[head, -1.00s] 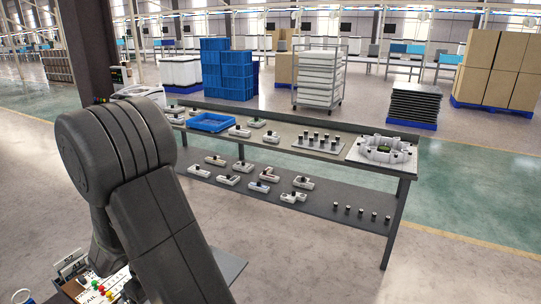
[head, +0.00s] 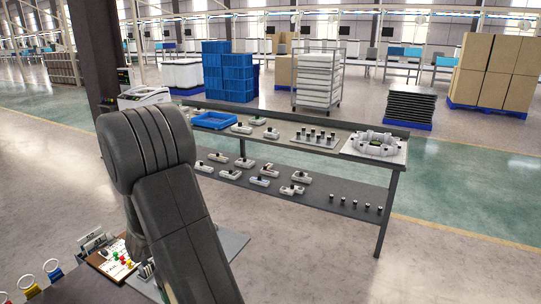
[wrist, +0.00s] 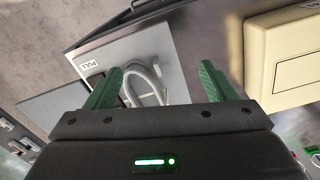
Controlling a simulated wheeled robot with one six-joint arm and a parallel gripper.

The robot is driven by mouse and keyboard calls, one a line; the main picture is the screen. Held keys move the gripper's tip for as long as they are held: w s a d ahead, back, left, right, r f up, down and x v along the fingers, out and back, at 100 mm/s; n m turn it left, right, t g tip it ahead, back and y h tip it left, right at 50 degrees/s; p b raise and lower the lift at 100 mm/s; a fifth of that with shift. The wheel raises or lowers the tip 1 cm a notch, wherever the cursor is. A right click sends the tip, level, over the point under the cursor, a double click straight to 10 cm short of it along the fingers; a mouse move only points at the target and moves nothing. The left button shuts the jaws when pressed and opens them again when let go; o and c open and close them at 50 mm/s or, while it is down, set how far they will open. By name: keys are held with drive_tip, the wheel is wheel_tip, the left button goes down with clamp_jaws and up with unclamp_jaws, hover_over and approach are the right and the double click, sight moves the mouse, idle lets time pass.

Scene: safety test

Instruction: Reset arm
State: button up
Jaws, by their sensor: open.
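My gripper (wrist: 160,88) shows in the wrist view with two green fingers held wide apart and nothing between them. Beyond the fingers is a grey panel (wrist: 101,56) with a "PULL" label and a pale looped cable or handle, seen partly between the fingers. I cannot tell how far the fingers are from it. In the head view my dark arm covers the lower left, and the gripper is hidden there.
A two-level workbench (head: 345,205) holds a blue tray (head: 214,120), several small parts and a white fixture (head: 375,147). A board with coloured buttons (head: 118,258) lies lower left near my arm. A cream box (wrist: 284,55) is right in the wrist view.

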drive_tip(key=w+d+f+m, duration=0.2)
drive_tip(key=w+d+m, duration=0.2)
drive_tip(key=d, duration=0.5)
drive_tip(key=w, duration=0.2)
drive_tip(key=shift+w+d+f, duration=0.3)
drive_tip(key=shift+f, duration=0.1)
